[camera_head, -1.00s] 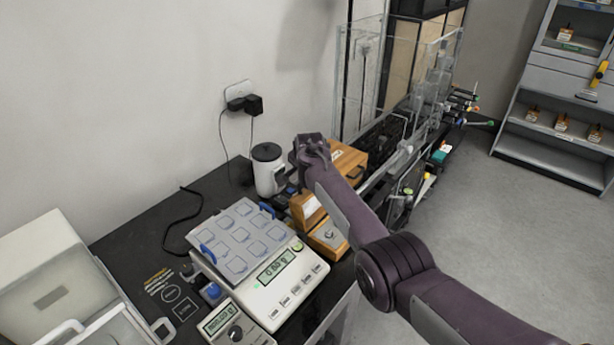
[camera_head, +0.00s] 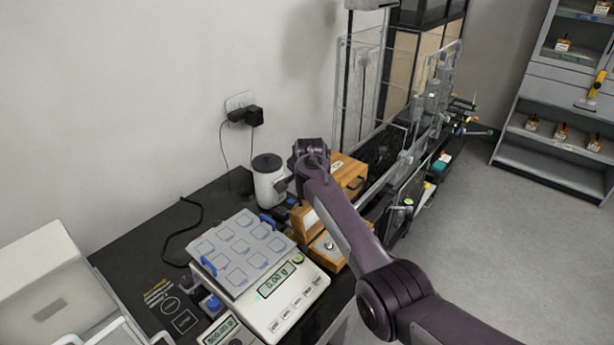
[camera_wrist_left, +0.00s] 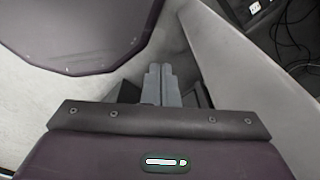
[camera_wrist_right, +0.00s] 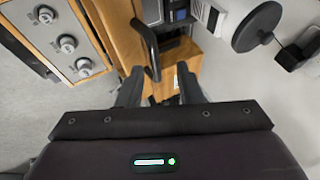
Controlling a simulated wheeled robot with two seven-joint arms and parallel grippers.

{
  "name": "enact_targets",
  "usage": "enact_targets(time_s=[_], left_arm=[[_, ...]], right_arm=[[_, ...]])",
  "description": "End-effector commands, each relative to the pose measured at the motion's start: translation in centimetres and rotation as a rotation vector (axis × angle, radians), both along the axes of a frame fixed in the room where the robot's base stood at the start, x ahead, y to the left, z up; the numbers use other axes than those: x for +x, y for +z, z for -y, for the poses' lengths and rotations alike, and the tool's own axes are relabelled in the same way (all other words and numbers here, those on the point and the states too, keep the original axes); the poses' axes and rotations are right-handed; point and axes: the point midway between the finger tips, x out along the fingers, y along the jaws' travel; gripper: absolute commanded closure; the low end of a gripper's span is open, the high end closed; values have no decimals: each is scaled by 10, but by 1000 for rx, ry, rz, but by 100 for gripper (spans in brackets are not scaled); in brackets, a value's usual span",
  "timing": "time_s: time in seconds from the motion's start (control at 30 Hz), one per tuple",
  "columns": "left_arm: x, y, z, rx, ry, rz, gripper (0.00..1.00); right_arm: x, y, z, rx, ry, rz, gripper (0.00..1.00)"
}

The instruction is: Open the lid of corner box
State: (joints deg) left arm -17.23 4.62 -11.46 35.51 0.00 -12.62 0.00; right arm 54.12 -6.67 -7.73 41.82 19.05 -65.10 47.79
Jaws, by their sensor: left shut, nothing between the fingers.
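A light wooden box (camera_head: 352,172) with a dark handle stands at the far right corner of the black table, partly hidden by my right arm. Its lid looks closed, though much of it is covered. In the right wrist view a dark curved handle (camera_wrist_right: 150,50) on wood reaches down between the fingers of my right gripper (camera_wrist_right: 160,88). The fingers are apart, one on each side of the handle's end; I cannot tell whether they touch it. In the head view my right gripper (camera_head: 312,152) is beside the box. My left gripper (camera_wrist_left: 160,84) is shut and empty, seen only in its wrist view.
A smaller wooden case (camera_head: 328,246) stands in front of the box. A white canister (camera_head: 268,182) is to the left. A scale (camera_head: 285,296) with a tray (camera_head: 240,250) stands nearer. Glass panels (camera_head: 365,85) rise behind. Open floor lies to the right.

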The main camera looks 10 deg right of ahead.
Motion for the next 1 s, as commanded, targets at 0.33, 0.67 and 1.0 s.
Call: enact_targets(time_s=[0.33, 0.67, 1.0], left_arm=[[1, -7, 0, 0, 1, 2, 100], [2, -7, 0, -1, 1, 3, 100], [2, -8, 0, -1, 1, 2, 100]], right_arm=[[-20, 37, -4, -2, 0, 5, 68], [-24, 44, -5, -1, 2, 3, 68], [-60, -1, -2, -26, 107, -38, 68]])
